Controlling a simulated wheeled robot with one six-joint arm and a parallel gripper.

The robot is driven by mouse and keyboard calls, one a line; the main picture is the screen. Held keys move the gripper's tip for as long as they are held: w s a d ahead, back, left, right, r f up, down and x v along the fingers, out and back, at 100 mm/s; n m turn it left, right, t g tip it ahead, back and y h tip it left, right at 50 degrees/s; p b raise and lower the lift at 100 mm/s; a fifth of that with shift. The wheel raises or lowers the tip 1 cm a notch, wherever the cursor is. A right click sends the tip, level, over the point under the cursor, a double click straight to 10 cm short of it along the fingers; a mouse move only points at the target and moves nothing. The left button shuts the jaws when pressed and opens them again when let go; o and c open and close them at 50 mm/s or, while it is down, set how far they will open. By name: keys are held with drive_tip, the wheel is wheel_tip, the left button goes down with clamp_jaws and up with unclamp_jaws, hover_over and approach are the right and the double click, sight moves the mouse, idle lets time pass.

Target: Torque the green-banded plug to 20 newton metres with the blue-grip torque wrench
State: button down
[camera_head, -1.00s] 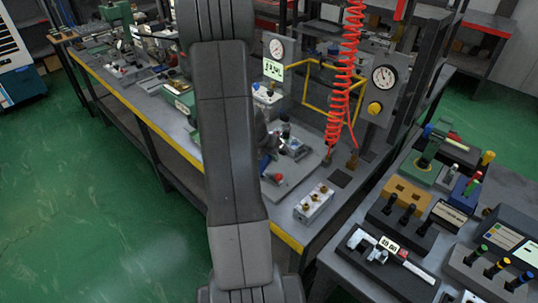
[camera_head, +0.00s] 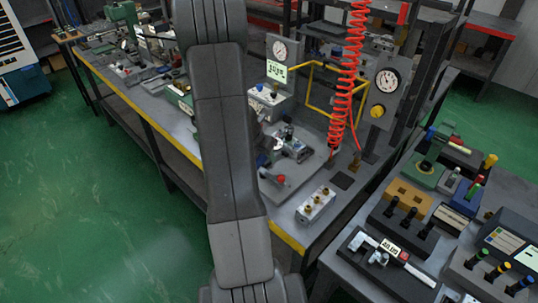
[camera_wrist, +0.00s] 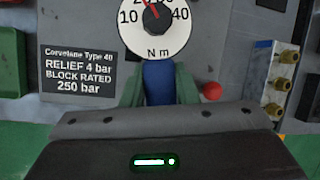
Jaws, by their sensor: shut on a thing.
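My gripper (camera_wrist: 158,86) is shut on the blue grip (camera_wrist: 158,82) of the torque wrench, one green finger on each side. The wrench's round white dial (camera_wrist: 155,22) lies just beyond the grip, marked N m, with 10 and 40 visible. Its red needle points up and slightly left; the top of the dial is cut off, so the exact reading cannot be told. The wrench's working end is out of the wrist view. I cannot make out the green-banded plug on the valve block (camera_head: 291,146). My arm hides the gripper in the head view.
A silver block with brass fittings (camera_head: 316,204) stands near the bench's yellow edge; it also shows in the wrist view (camera_wrist: 275,82). A red knob (camera_wrist: 212,91) is right of the grip. A red coiled hose (camera_head: 350,80) hangs behind. A tool table (camera_head: 330,262) is at right.

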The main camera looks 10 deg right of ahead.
drive_tip(key=shift+w+a+r, duration=0.1)
drive_tip(key=shift+w+a, duration=0.05)
drive_tip(key=shift+a, duration=0.05)
idle(0.3)
drive_tip(key=shift+w+a+m+g+p, duration=0.5)
drive_tip(key=shift+w+a+m+p, duration=0.3)
drive_tip(key=shift+w+m+p, duration=0.15)
drive_tip(key=shift+s, duration=0.1)
drive_tip(key=shift+w+a+m, duration=0.15)
drive_tip(key=shift+w+m, duration=0.05)
drive_tip(key=shift+m, duration=0.05)
drive_tip(key=shift+s+d, duration=0.3)
drive_tip(key=shift+s+d+n+t+b, duration=0.45)
drive_tip(key=shift+s+d+n, duration=0.2)
drive_tip(key=shift+n, duration=0.35)
drive_tip(key=shift+r, duration=0.15)
